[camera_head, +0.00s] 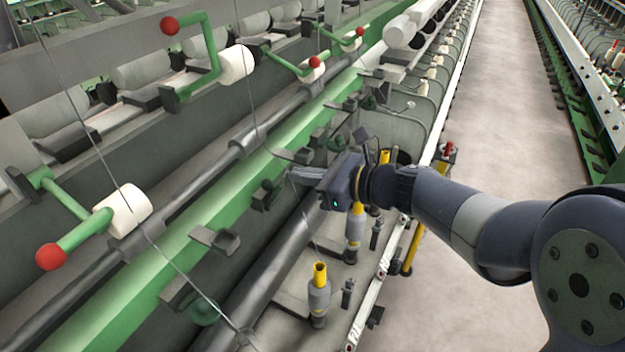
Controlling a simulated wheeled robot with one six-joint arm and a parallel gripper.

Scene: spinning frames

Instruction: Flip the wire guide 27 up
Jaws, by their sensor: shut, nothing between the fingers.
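My gripper (294,174) reaches in from the right over the machine. Its fingers are shut with nothing between them and point left toward the green rail. A grey wire guide (292,155) lies just beyond the fingertips; I cannot tell whether they touch. Another wire guide (215,239) sticks out from the rail nearer to me, and a darker one (266,194) sits between the two. No readable number shows which guide is 27. My gripper body partly hides the area behind it.
A yellow-topped spindle (319,293) stands below the rail, and another yellow spindle (355,226) stands under my gripper. Green arms with red balls and white rollers (127,210) line the upper left. Thin threads cross the left side. The aisle floor (490,130) at right is clear.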

